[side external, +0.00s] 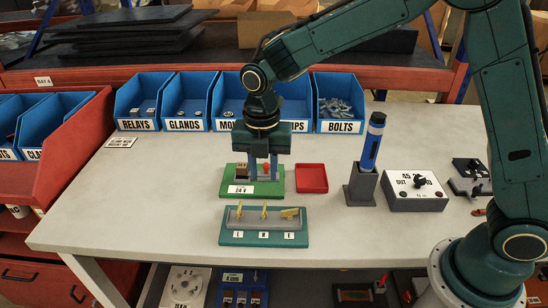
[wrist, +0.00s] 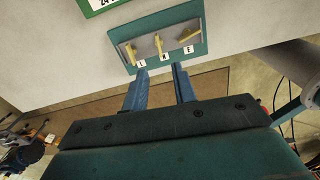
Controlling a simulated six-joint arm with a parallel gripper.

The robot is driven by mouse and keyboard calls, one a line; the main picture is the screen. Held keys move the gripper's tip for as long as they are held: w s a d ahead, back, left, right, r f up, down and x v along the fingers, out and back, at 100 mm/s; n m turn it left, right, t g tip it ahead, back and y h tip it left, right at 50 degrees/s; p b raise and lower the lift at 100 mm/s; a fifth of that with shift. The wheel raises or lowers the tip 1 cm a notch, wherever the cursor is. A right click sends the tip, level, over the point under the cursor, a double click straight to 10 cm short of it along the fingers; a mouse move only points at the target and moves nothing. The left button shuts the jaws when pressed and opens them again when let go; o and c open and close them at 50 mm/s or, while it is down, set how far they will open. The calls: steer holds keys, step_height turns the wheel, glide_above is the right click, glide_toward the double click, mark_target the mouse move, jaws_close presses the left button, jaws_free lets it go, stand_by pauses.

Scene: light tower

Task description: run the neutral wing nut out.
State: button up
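A teal terminal plate (side external: 227,239) on the table carries a grey strip with three brass wing nuts over labels L, N and E. The neutral wing nut (side external: 264,211) is the middle one, over the N; it also shows in the wrist view (wrist: 158,44). The L wing nut (side external: 239,212) is to its left and the E wing nut (side external: 290,212), turned more crosswise, to its right. My gripper (side external: 263,178) is open and empty, pointing down above the work. In the wrist view its fingertips (wrist: 161,69) are apart, just below the labels, touching no nut.
Behind the plate is a green board (side external: 230,188) with small parts, partly hidden by my gripper. A red tray (side external: 312,178) is to its right. A grey holder (side external: 361,188) with a blue tool (side external: 373,142) and a control box (side external: 416,191) stand farther right. Blue bins line the back.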

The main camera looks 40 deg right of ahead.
steer(key=shift+r, duration=1.15)
steer(key=s+d+r+m+t, duration=0.3)
steer(key=s+d+r+m, duration=0.75)
steer(key=m, duration=0.25)
steer(key=s+d+r+m+t, duration=0.1)
steer(key=s+d+m, duration=0.3)
steer(key=s+m, duration=0.9)
steer(key=shift+s+d+t, duration=0.15)
steer(key=shift+s+t, duration=0.45)
steer(key=shift+t, duration=0.2)
